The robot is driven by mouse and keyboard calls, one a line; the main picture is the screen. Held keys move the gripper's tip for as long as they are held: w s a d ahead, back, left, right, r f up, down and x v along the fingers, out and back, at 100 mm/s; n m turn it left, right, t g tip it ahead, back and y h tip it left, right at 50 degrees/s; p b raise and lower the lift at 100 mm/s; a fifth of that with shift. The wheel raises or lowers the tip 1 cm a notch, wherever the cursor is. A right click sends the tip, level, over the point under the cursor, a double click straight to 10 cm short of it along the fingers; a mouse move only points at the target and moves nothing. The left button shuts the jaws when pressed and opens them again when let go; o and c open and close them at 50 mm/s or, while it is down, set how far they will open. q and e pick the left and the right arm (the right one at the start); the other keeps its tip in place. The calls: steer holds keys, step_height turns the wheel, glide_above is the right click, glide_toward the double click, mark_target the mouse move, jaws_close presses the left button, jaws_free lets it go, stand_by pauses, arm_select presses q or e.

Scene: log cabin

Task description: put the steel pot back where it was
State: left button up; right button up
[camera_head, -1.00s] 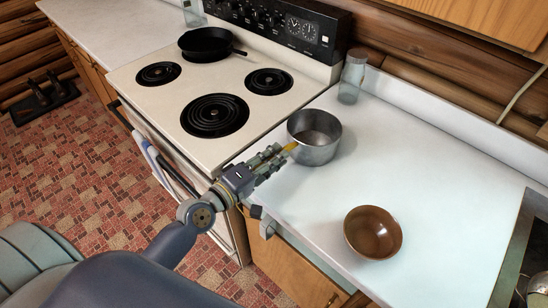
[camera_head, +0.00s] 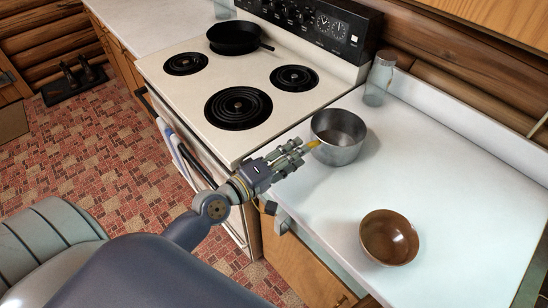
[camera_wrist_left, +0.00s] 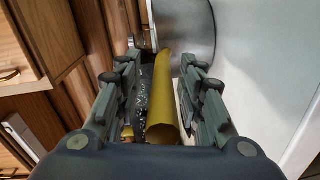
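The steel pot (camera_head: 338,140) sits upright on the white counter, just right of the stove. Its yellow handle (camera_head: 314,144) points toward my left gripper (camera_head: 298,150). In the left wrist view the yellow handle (camera_wrist_left: 164,105) runs between the two fingers of the left gripper (camera_wrist_left: 161,65), with gaps showing on its sides, so the gripper looks open around it. The pot's wall (camera_wrist_left: 187,28) shows past the fingertips. Most of the handle is hidden by the fingers in the head view. My right gripper is not in view.
The white stove (camera_head: 165,93) has bare coil burners, including a large front one (camera_head: 238,107), and a black skillet (camera_head: 234,38) at the back. A brown bowl (camera_head: 388,238) and a glass jar (camera_head: 379,82) stand on the counter (camera_head: 450,160). The counter's middle is clear.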

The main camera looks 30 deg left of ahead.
arm_select(q)
steer(key=b+v, duration=0.4)
steer(key=v, duration=0.7)
steer(key=shift+s, duration=0.25)
steer(key=shift+a, duration=0.1)
steer(key=a+f+m+g+y, duration=0.15)
steer(key=a+f, duration=0.25)
steer(key=f, duration=0.6)
steer(key=a+f+m+g+y, duration=0.1)
steer(key=a+f+g+y, duration=0.15)
steer(key=f, duration=0.85)
steer(key=s+a+f+m+g, duration=0.1)
steer(key=s+f, duration=0.1)
steer(key=f, duration=0.4)
steer(key=s+f+m+g+y, duration=0.1)
steer(key=s+f, duration=0.1)
steer(key=f, duration=0.4)
steer(key=s+a+f+m+g, duration=0.1)
steer(key=s+f, duration=0.2)
steer(key=f, duration=0.2)
steer(key=s+d+f+m+g, duration=0.4)
steer(key=s+f, duration=0.7)
steer(key=s, duration=0.1)
steer(key=s+d+f+m+g, duration=0.4)
steer(key=s+d+f+m, duration=0.1)
steer(key=s+f, duration=0.6)
steer(key=shift+s+f+y, duration=0.2)
steer(key=shift+s+y, duration=0.2)
steer(key=shift+s, duration=0.4)
steer(key=shift+d, duration=0.1)
